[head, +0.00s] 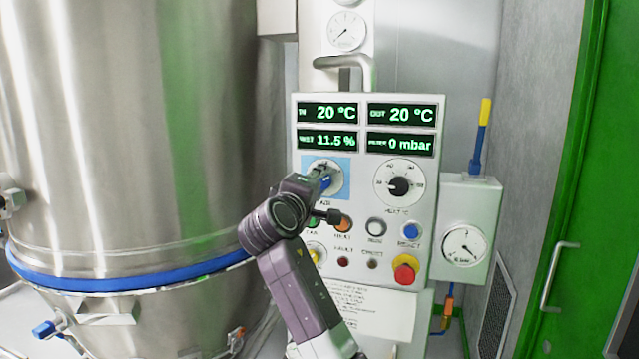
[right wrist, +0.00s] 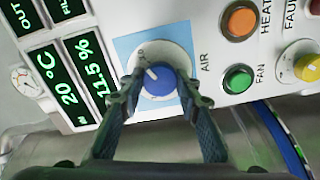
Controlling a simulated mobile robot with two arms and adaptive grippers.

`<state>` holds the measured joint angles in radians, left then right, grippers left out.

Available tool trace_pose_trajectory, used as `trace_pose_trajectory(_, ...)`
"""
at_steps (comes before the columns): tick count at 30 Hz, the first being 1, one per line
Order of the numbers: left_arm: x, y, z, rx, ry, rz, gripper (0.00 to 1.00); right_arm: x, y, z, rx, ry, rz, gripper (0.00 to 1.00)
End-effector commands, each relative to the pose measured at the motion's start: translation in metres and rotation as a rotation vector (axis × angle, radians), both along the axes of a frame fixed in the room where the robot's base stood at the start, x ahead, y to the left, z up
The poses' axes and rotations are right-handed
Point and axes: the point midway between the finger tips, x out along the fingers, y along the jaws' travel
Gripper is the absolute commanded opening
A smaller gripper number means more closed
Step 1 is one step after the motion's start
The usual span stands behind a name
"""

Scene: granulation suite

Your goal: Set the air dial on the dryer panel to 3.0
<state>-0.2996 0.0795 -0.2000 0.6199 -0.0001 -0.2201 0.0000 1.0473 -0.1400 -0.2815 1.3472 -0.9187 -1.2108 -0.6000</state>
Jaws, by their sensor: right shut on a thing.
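The dryer panel (head: 363,160) is a white box with lit readouts on the vessel's right. The air dial (right wrist: 160,80) is a blue knob with a white pointer line, on a round white scale with a light-blue square behind it. In the head view the dial (head: 323,170) is partly covered by my right gripper (head: 322,181). In the right wrist view my right gripper (right wrist: 162,85) has one finger on each side of the knob, shut on it. The pointer slants toward the upper left in that view; most scale numbers are hidden or too small to read. My left gripper is out of view.
A black heater-type dial (head: 399,185) sits right of the air dial. Lamps, buttons and a red mushroom button (head: 406,269) lie below. A steel vessel (head: 130,120) stands close on the left. A gauge box (head: 465,240) adjoins on the right.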

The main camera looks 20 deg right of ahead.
Motion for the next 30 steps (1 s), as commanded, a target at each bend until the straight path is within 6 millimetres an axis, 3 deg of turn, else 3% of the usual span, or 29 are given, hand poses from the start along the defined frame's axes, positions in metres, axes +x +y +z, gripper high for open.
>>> trace_pose_trajectory(5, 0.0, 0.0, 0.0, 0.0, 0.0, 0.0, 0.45, 0.0, 0.0, -0.003, 0.004, 0.005, 0.0, 0.48)
trace_pose_trajectory(17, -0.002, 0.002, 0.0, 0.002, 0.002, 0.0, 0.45, -0.005, 0.005, -0.001, 0.002, 0.002, 0.001, 0.49)
trace_pose_trajectory(30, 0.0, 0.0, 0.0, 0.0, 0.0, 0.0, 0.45, -0.075, 0.052, -0.002, 0.003, 0.003, 0.003, 0.49)
